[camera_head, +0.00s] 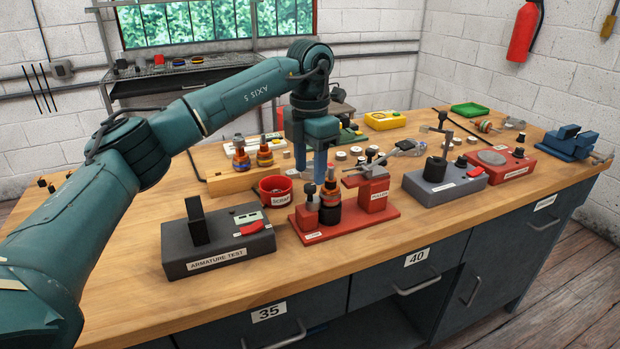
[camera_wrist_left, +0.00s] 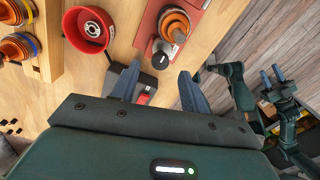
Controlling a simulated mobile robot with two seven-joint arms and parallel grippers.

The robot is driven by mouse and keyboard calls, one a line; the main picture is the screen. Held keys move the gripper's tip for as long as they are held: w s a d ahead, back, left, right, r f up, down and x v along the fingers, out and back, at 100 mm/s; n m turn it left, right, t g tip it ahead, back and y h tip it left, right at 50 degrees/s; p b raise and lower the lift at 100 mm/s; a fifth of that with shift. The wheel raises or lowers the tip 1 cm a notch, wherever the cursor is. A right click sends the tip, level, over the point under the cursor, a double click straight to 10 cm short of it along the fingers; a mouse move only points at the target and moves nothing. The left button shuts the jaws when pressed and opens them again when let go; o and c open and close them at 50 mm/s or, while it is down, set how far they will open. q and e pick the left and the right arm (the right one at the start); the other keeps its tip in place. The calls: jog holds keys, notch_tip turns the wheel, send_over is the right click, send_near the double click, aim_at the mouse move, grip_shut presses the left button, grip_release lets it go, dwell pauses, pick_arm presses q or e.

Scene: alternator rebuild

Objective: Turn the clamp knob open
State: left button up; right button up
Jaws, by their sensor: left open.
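The red fixture (camera_head: 383,211) on the bench holds an upright rotor (camera_head: 330,200) with copper-orange bands. A small red clamp block (camera_head: 306,212) with a black knob (camera_head: 309,188) stands at its left end. My left gripper (camera_head: 310,170) points down just above the knob, its blue fingers apart and empty. In the left wrist view the knob (camera_wrist_left: 161,60) shows near the gap between the fingertips (camera_wrist_left: 159,74), beside the rotor (camera_wrist_left: 174,24). I cannot tell if a finger touches it. My right gripper (camera_wrist_left: 272,77) shows small at the right of the wrist view, away from the bench; its opening is unclear.
A red scrap cup (camera_head: 274,190) stands close behind and left of the fixture. The dark armature test box (camera_head: 218,246) is at the front left. A grey fixture (camera_head: 443,183) stands to the right. Two more rotors (camera_head: 264,152) stand at the back left.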

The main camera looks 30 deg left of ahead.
aim_at(310, 185)
pick_arm(q)
jog(key=shift+f, duration=1.6)
grip_shut()
